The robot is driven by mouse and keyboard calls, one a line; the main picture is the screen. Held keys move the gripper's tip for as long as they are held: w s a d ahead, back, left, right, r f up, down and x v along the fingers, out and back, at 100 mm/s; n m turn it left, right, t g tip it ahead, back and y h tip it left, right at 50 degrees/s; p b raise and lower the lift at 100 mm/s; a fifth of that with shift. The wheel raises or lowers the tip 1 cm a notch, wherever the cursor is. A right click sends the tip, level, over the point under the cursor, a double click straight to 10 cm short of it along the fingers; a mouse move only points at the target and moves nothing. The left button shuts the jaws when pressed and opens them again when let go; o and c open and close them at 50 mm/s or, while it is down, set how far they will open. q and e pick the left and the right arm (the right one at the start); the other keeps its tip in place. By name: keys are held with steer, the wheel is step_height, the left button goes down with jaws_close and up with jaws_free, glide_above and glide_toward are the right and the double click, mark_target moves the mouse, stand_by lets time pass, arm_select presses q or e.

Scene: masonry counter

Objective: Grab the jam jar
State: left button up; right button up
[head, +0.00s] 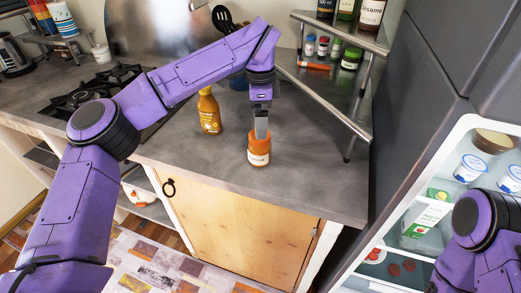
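A small jar (258,157) with an orange lid and a pale label stands upright on the grey counter (200,165), near its front edge. I take it to be the jam jar. My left gripper (261,130) points straight down at the jar, with its fingertips at the lid. I see the fingers edge-on, so I cannot tell their opening or whether they grip the lid. My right arm shows at the lower right, but its gripper is out of view.
A mustard-coloured bottle (209,111) stands left of the jar. A metal corner shelf (335,105) with small spice jars is behind at the right. A gas hob (95,88) is at the left. An open fridge (430,175) stands at the right. The counter right of the jar is clear.

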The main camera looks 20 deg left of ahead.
mark_target(260, 149)
arm_select(q)
step_height(260, 149, down, 2)
steer(key=shift+d+f, duration=0.15)
steer(key=f+p, duration=0.2)
steer(key=f, duration=0.3)
steer(key=shift+s+p, duration=0.25)
steer(key=shift+p, duration=0.15)
steer(key=shift+f, duration=0.25)
steer(key=c, duration=1.4)
steer(key=shift+r, duration=0.15)
